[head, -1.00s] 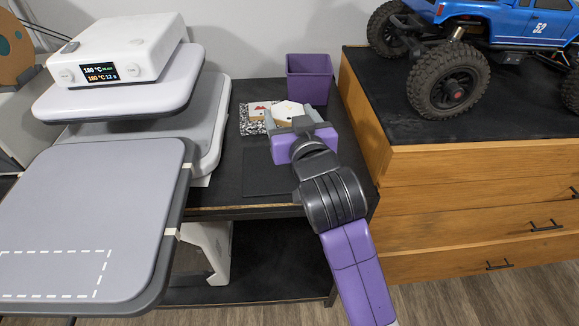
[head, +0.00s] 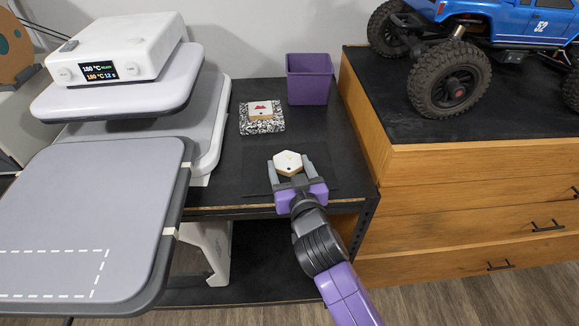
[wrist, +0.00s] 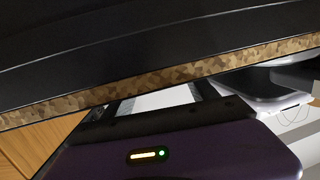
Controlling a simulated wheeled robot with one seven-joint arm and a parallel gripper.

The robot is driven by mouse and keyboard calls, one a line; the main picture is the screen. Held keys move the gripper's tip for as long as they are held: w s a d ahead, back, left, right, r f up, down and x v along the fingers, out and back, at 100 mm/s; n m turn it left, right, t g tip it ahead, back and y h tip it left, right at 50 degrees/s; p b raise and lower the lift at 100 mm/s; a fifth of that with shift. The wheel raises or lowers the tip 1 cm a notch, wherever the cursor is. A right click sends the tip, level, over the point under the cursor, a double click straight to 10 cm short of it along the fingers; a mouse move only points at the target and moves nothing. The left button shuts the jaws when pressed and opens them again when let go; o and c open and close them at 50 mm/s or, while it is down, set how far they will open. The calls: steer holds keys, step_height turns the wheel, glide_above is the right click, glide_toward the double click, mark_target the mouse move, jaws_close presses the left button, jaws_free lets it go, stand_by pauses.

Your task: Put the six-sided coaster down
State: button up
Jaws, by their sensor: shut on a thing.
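The six-sided coaster (head: 287,159) has a white top and a tan edge. It sits between the two grey fingers of my gripper (head: 290,166), which is shut on it. Both are over the dark square mat (head: 256,182) near the table's front edge. I cannot tell whether the coaster touches the mat. In the wrist view the purple body of my gripper shows at the bottom. A dark slab with a speckled brown edge (wrist: 150,82), apparently the table's edge, crosses that view and hides the fingertips and coaster.
A white and tan piece with a red mark (head: 260,110) lies on a black-and-white speckled block (head: 262,128) farther back. A purple bin (head: 309,80) stands behind. A heat press (head: 110,180) is at left, and wooden drawers (head: 460,190) bearing a blue crawler (head: 500,30) rise at right.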

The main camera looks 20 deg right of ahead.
steer(key=shift+f, duration=0.2)
steer(key=o, duration=1.8)
steer(key=shift+r, duration=0.15)
steer(key=shift+r, duration=0.2)
steer(key=shift+b+v, duration=1)
steer(key=shift+v, duration=4.95)
steer(key=shift+f, duration=0.2)
